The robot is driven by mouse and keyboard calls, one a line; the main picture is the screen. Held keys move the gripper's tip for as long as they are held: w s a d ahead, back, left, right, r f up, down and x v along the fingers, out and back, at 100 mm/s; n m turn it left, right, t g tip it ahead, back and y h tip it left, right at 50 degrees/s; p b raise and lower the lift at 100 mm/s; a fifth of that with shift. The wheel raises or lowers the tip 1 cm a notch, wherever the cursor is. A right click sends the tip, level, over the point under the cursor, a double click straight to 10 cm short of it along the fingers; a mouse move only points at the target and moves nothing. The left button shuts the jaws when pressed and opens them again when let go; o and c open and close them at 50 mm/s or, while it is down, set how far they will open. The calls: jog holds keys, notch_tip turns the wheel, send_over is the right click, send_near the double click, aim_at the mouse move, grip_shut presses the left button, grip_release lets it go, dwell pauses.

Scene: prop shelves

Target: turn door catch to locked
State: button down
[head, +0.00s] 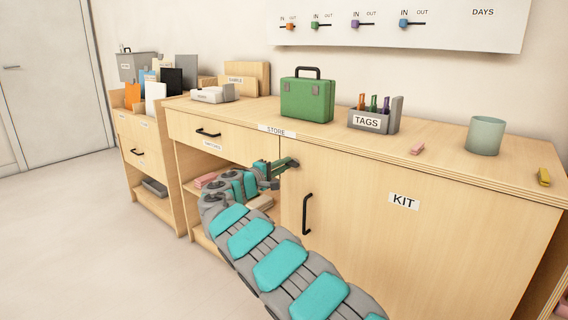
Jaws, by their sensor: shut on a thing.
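The wooden cabinet door (400,245) marked KIT is closed, with a black vertical handle (307,214) near its left edge. My gripper (286,165) is at the door's upper left corner, just below the STORE label. It is shut on a small dark green piece there, which looks like the door catch (291,162). The catch is small and partly covered by the fingers, so I cannot tell its exact angle. My arm comes up from the bottom of the picture and hides part of the open shelf left of the door.
On the cabinet top stand a green case (307,99), a grey TAGS holder (373,118), a pink block (417,149), a pale cup (486,136) and a yellow piece (544,177). A drawer (215,135) is left of the door. The floor at left is clear.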

jog(key=shift+a, duration=0.1)
jog(key=c, duration=0.9)
grip_release()
jog(key=b+v, duration=0.1)
jog(key=v, duration=0.6)
jog(key=shift+s+a, duration=0.25)
jog(key=shift+s, duration=0.05)
